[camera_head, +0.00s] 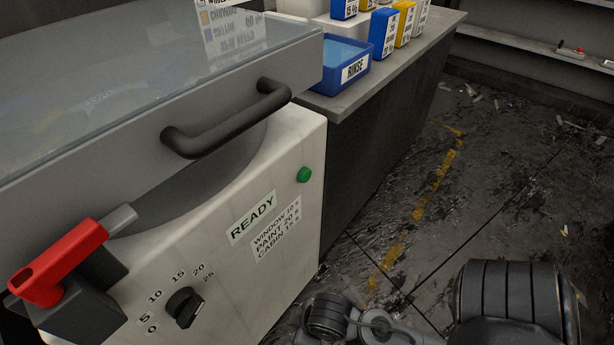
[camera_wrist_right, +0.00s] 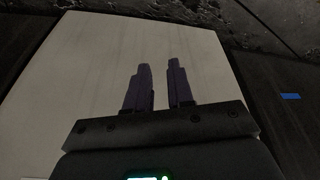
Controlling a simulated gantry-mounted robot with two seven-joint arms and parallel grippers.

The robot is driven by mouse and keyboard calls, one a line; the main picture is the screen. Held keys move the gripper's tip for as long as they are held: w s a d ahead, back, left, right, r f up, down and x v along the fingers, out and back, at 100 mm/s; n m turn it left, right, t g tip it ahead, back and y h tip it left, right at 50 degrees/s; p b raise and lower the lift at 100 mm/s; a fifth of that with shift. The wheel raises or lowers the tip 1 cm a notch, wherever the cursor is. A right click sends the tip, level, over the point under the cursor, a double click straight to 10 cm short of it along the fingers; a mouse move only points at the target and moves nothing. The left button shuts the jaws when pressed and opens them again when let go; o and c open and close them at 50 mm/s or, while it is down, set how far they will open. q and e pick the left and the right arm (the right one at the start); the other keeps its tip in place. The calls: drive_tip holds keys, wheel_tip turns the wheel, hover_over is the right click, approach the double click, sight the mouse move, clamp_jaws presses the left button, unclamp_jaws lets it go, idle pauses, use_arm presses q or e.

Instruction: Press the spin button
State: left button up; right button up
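The green round button (camera_head: 304,175) sits near the upper right corner of the white machine's front panel (camera_head: 290,225) in the head view. No word marks it as the spin button. Black and grey links of my arm show at the bottom right of the head view, but no fingertips show there. In the right wrist view my right gripper (camera_wrist_right: 160,68) has its two dark fingers apart with nothing between them. They point over a pale flat surface (camera_wrist_right: 80,80); I cannot tell whether they touch it. The button does not show in that view. My left gripper is not in view.
The panel carries a black dial (camera_head: 184,307), a READY label (camera_head: 252,218) and a red handle (camera_head: 58,265) at left. A black bar handle (camera_head: 228,122) is on the lid above. A blue RINSE tray (camera_head: 342,70) stands on the bench behind. The floor (camera_head: 490,190) at right is open.

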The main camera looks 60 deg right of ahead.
drive_tip(key=shift+s+d, duration=0.1)
clamp_jaws()
idle(0.9)
idle(0.4)
